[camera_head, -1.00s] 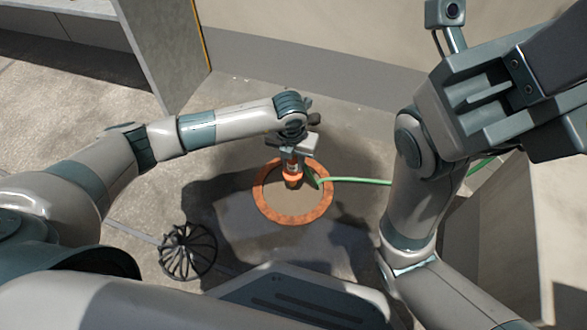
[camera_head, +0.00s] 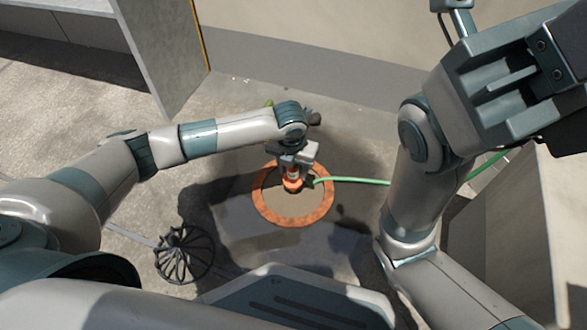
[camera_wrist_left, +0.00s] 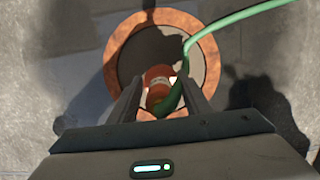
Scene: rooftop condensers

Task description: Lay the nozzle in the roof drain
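The roof drain (camera_head: 291,219) is a round opening with a rusty orange ring in the floor. My left gripper (camera_head: 293,167) is over the drain's far part, pointing down. It is shut on the orange nozzle (camera_head: 292,184). In the left wrist view, the nozzle (camera_wrist_left: 158,75) sits between the two fingers (camera_wrist_left: 160,100), inside the ring's outline (camera_wrist_left: 117,48). I cannot tell whether it touches the drain's bottom. A green hose (camera_head: 352,180) runs from the nozzle to the right.
A black domed wire strainer (camera_head: 184,252) lies on the floor left of the drain. A grey panel (camera_head: 165,50) stands at the back left, and a low wall (camera_head: 300,66) runs behind. A pale block (camera_head: 500,225) stands at the right.

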